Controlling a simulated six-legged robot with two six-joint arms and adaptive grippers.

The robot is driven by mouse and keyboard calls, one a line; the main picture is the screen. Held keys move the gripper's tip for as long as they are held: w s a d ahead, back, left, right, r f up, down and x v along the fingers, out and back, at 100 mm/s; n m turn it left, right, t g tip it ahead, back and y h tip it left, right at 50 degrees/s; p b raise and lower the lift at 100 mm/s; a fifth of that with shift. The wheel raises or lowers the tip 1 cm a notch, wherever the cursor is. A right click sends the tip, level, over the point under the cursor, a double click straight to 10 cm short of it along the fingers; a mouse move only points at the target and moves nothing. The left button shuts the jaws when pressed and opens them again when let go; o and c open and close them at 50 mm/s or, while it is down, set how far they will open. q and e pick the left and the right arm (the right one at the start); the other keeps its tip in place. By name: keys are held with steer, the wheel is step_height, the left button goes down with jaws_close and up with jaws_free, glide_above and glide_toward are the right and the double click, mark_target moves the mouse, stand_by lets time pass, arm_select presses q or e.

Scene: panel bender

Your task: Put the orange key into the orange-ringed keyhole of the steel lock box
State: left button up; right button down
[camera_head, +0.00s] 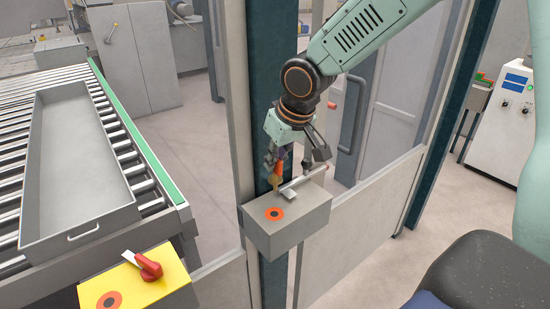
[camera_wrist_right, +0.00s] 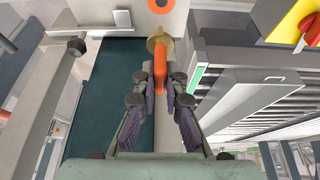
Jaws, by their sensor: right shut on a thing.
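The steel lock box (camera_head: 300,225) is a grey box fixed to the dark post, with an orange-ringed keyhole (camera_head: 275,213) on its top. The ring also shows at the top edge of the wrist view (camera_wrist_right: 161,5). My right gripper (camera_head: 288,160) is above the back of the box, pointing down. It is shut on the orange key (camera_wrist_right: 161,76), whose brass end (camera_wrist_right: 160,43) points away from the fingers towards the box. In the head view the key (camera_head: 272,160) is behind the ring, apart from it. My left gripper is not in view.
A silver bar (camera_head: 302,180) lies at the back of the box top, close to my right gripper. A yellow-topped box (camera_head: 150,285) with a red switch (camera_head: 148,266) and another orange ring stands at lower left. A roller conveyor holds a grey tray (camera_head: 75,243).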

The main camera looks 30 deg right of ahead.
mark_target(277, 178)
steer(key=shift+d+f, duration=0.3)
steer(key=f+b, duration=0.2)
steer(key=a+f+b, duration=0.1)
steer(key=f+b, duration=0.1)
steer(key=shift+f, duration=0.3)
steer(key=shift+d+f+b, duration=0.25)
steer(key=shift+f+b, duration=0.15)
steer(key=shift+b, duration=0.15)
steer(key=shift+w+a+r, duration=0.1)
steer(key=shift+a, duration=0.2)
steer(key=shift+d, duration=0.45)
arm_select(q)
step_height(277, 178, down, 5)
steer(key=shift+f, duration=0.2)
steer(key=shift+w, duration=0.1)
arm_select(e)
steer(key=shift+a, duration=0.15)
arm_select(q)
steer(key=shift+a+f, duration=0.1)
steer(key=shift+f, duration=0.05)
arm_select(e)
steer(key=shift+a, duration=0.1)
